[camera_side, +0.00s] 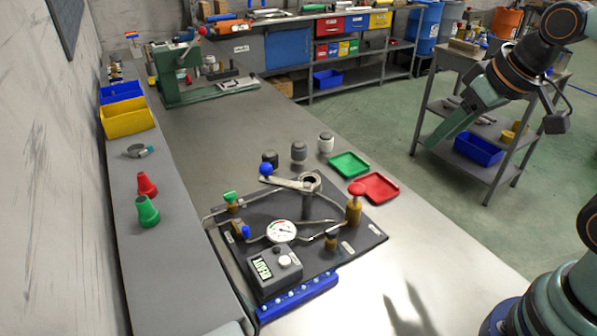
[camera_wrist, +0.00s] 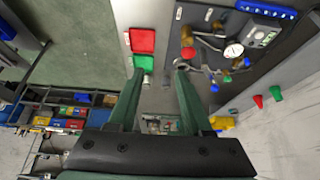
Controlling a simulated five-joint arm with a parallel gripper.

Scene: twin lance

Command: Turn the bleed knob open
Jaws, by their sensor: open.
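A dark valve board (camera_side: 375,236) lies on the bench in the side view and shows upper right in the wrist view (camera_wrist: 205,14). It carries a brass valve with a red knob (camera_side: 357,188), a green knob (camera_side: 230,197), a small blue knob (camera_side: 246,232), a dark knob on a brass base (camera_side: 331,237) and a lever with a blue ball (camera_side: 265,169). I cannot tell which is the bleed knob. A round gauge (camera_side: 281,231) sits mid-board. My gripper (camera_side: 433,143) is open and empty, high and right of the board, touching nothing; its fingers show in the wrist view (camera_wrist: 159,84).
A green tray (camera_side: 349,164) and red tray (camera_side: 377,187) lie behind the board. Several dark and grey cylinders (camera_side: 298,151) stand near them. A shelf cart (camera_side: 478,155) stands right. Front bench is clear.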

